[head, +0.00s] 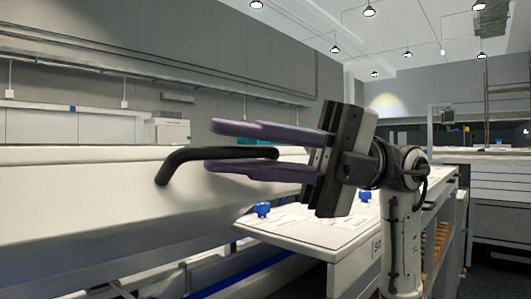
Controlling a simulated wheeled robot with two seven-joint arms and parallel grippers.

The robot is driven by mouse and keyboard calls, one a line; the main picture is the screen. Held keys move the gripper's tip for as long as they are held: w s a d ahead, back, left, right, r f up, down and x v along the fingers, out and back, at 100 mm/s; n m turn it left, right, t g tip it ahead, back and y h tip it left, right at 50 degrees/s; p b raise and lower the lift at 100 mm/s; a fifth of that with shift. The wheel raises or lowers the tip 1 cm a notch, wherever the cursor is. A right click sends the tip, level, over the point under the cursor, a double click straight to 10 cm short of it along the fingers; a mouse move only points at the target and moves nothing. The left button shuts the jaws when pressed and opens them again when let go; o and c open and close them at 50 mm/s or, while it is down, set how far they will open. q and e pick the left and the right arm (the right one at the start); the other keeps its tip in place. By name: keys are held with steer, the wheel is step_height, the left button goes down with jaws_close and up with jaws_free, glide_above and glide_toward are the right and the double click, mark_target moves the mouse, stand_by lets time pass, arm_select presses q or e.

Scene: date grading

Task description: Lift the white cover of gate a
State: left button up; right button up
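The white cover (90,205) is a long, pale panel across the left of the head view. A bent black handle (190,156) stands out from its face. My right gripper (212,146) comes in from the right with its two purple fingers apart, one above the other. I cannot tell whether the handle touches the lower finger. My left gripper is not in view.
A white bench top (325,232) with small blue knobs (262,209) lies below and behind my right gripper. A blue-edged rail (240,277) runs below the cover. A shelf unit (440,240) stands at the right. The space above the cover looks open.

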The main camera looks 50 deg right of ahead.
steer(key=shift+f, duration=0.1)
stand_by(0.3)
steer(key=shift+s+d, duration=0.2)
steer(key=shift+d, duration=0.2)
steer(key=r+b+v, duration=0.1)
steer(key=b+v, duration=0.2)
steer(key=v, duration=0.8)
steer(key=shift+r+b, duration=0.3)
steer(key=shift+r, duration=0.05)
steer(key=shift+s, duration=0.15)
stand_by(0.4)
